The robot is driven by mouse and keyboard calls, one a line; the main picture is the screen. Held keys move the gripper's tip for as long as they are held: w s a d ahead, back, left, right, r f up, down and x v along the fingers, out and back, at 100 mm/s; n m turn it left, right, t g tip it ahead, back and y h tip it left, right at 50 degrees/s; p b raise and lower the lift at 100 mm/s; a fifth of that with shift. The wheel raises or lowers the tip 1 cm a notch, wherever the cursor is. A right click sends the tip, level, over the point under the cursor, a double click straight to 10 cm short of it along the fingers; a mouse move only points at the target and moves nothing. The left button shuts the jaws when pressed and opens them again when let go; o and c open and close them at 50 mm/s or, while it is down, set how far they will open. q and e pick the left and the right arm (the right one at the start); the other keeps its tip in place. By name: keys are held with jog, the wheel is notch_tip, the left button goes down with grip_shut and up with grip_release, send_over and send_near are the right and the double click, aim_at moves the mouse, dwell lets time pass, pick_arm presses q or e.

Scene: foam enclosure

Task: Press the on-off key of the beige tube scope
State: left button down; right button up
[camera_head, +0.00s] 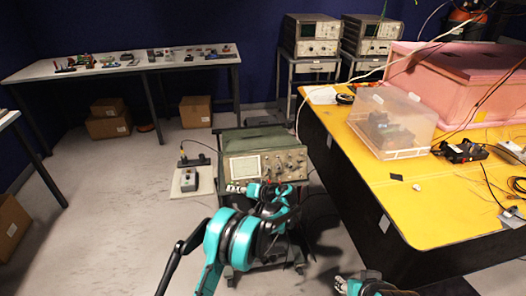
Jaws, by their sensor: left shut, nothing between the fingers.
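A beige tube scope (265,162) with a greenish top stands on a wheeled cart in the middle of the head view. Its screen is at the left of the front panel, with knobs at the right. My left gripper (233,188) is shut and empty at the lower left of this front panel, just below the screen. I cannot tell whether it touches the panel. The gripper and arm hide the lower front, and the on-off key cannot be made out. My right gripper (359,284) shows only partly at the bottom edge, its fingers unclear.
The yellow table (372,186) stands close at the right, with a clear plastic box (394,128) and a pink foam enclosure (455,75). Two more scopes (312,36) stand on carts behind. A small device on a board (190,181) is left of the scope.

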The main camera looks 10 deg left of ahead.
pick_arm(q)
jog(key=s+d+r, duration=0.1)
jog(key=s+r, duration=0.1)
jog(key=s, duration=0.3)
jog(key=shift+s+d, duration=0.25)
jog(key=s+a+r+m+h, duration=0.1)
jog(key=s+a+r+h, duration=0.15)
jog(key=s+r, duration=0.35)
jog(key=s+a+r+m+h, duration=0.1)
jog(key=s+a+r+h, duration=0.1)
jog(key=s+r+h, duration=0.4)
jog(key=s+d+f+h, duration=0.1)
jog(key=s+d+h, duration=0.1)
jog(key=s, duration=0.9)
jog(key=s+d+f+t+h, duration=0.1)
jog(key=s+d+h, duration=0.1)
jog(key=s, duration=0.9)
jog(key=shift+s+d+f+m, duration=0.15)
jog(key=shift+s+d+m, duration=0.2)
jog(key=shift+d, duration=0.25)
